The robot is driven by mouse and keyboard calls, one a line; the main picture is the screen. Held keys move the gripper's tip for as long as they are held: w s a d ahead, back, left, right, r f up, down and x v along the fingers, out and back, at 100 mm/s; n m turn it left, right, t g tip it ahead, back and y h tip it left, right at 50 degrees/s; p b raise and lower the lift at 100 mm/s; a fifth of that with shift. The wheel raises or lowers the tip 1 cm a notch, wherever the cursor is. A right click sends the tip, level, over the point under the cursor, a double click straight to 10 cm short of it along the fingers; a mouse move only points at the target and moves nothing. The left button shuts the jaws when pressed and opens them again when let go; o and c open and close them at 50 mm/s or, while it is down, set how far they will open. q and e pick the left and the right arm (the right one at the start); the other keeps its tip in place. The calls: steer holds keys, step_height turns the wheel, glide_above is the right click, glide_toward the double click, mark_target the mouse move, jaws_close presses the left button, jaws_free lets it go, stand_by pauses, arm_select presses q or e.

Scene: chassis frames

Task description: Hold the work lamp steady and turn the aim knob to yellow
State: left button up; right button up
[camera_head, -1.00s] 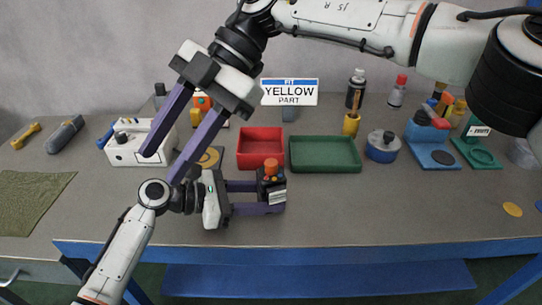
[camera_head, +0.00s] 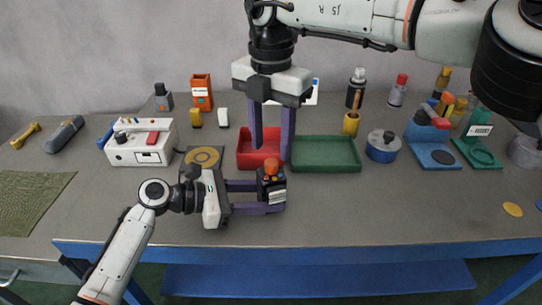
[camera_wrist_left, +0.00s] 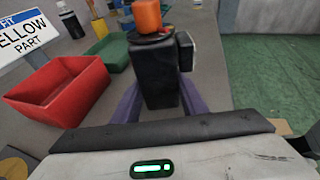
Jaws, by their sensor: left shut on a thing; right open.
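The work lamp (camera_head: 268,186) is a dark upright block with an orange aim knob (camera_head: 271,167) on top. It stands near the middle of the table, and also shows in the left wrist view (camera_wrist_left: 158,80), with the knob (camera_wrist_left: 147,15) cut by the top edge. My left gripper (camera_head: 274,197) is shut on the lamp body, one purple finger on each side. My right gripper (camera_head: 271,153) is open and points down, its fingertips around or just above the knob in the picture; contact cannot be told. The knob's setting is too small to read.
A red tray (camera_head: 246,160) and a green tray (camera_head: 325,168) lie behind the lamp. A sign reading "FIT YELLOW PART" (camera_wrist_left: 30,38) stands at the back, mostly hidden in the head view. A white box (camera_head: 140,150) stands left.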

mark_target(271, 161)
steer(key=shift+f, duration=2.25)
jaws_close()
